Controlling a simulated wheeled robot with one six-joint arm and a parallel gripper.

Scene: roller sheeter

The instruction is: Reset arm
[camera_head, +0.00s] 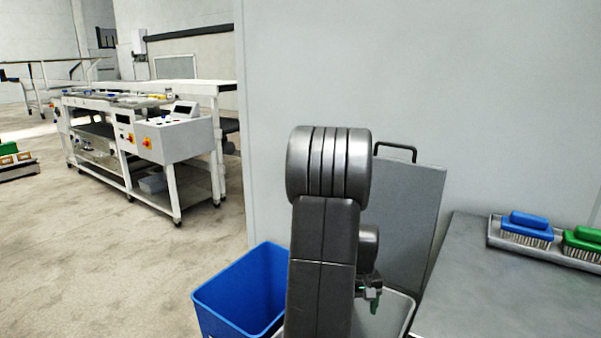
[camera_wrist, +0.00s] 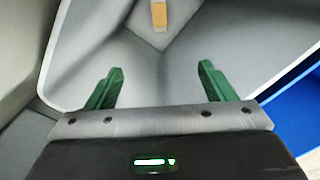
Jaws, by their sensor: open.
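My gripper (camera_wrist: 155,88) is open, with its two green fingers spread wide and nothing between them in the wrist view. In the head view only a small green part of my gripper (camera_head: 372,295) shows, low behind my arm. My arm stands bent in the middle of the head view and hides much of what lies behind it. Below the fingers is a grey bin (camera_wrist: 190,60) with a pale rim. A small tan block (camera_wrist: 159,14) lies inside it, apart from the fingers.
A blue bin (camera_head: 240,290) stands left of my arm, close to the grey bin. A grey upright panel with a handle (camera_head: 410,200) stands behind. At right a grey table (camera_head: 480,280) bears a tray with a blue brush (camera_head: 527,228) and a green brush (camera_head: 583,240).

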